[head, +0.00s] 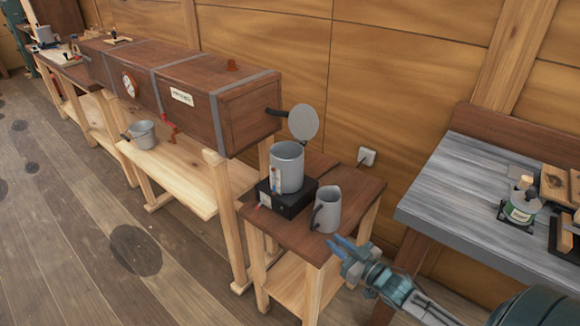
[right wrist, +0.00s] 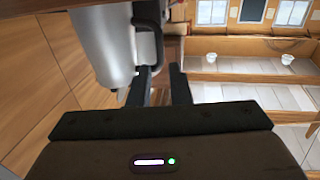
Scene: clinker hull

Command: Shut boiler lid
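The boiler (head: 287,168) is a grey metal pot on a black base on the small wooden stand. Its round grey lid (head: 303,122) stands up above the rim, so the boiler is open. A grey jug (head: 328,207) with a dark handle stands to the right of the boiler on the same stand. My right gripper (head: 347,252) is open and empty, in front and to the right of the stand, near the jug. In the right wrist view a grey vessel with a dark handle, likely the jug (right wrist: 103,45), is close ahead at left. My left gripper is not in view.
A long wooden steam box (head: 190,90) with a dial runs along the wall; its dark pipe (head: 277,112) ends beside the lid. A bucket (head: 143,134) is on the shelf below. A grey-topped workbench (head: 460,190) stands at right. The floor at left is clear.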

